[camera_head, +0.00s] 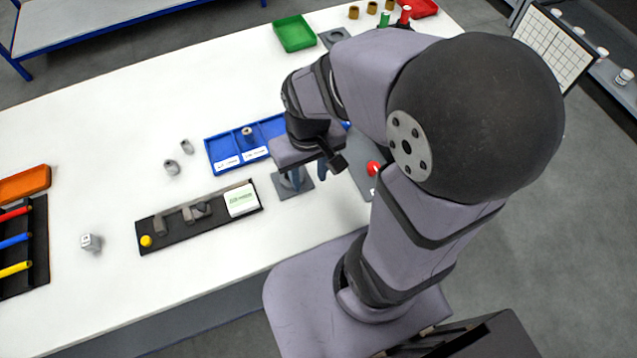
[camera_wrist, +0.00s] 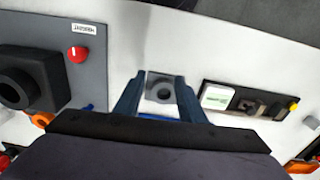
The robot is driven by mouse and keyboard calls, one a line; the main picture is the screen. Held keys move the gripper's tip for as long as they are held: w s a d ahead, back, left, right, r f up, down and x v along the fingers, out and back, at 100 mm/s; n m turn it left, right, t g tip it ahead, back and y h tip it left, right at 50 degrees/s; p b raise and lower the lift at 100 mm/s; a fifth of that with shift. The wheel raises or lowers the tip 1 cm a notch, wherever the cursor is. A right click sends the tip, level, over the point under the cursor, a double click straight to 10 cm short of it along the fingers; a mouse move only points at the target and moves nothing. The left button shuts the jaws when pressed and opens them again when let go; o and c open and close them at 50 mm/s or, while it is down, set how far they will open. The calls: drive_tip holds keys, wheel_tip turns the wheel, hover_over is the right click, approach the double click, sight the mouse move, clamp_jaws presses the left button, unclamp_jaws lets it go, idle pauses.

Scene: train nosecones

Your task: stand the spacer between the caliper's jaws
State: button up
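The caliper (camera_head: 198,212) lies on the table as a long black base with upright grey jaws, a white display with green markings and a yellow knob at its left end. It also shows at the right of the wrist view (camera_wrist: 250,105). My gripper (camera_head: 309,174) points down to the right of the caliper, over a small grey square plate (camera_head: 293,187). In the wrist view the blue fingers (camera_wrist: 160,80) are apart, with the plate's dark-holed round part (camera_wrist: 162,91) between them. I cannot tell whether that round part is a spacer. Grey hollow cylinders (camera_head: 171,167) stand behind the caliper.
A blue divided tray (camera_head: 233,162) with a grey cylinder lies behind the caliper. A grey panel with a red knob (camera_head: 374,168) is right of my gripper. A small grey block (camera_head: 90,242) and a black rack of coloured tools stand at left. White table is clear between.

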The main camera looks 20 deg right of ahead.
sight(188, 146)
drive_tip(key=shift+o, duration=0.4)
drive_tip(key=s, duration=0.2)
drive_tip(key=s+d, duration=0.1)
drive_tip(key=shift+f, duration=0.3)
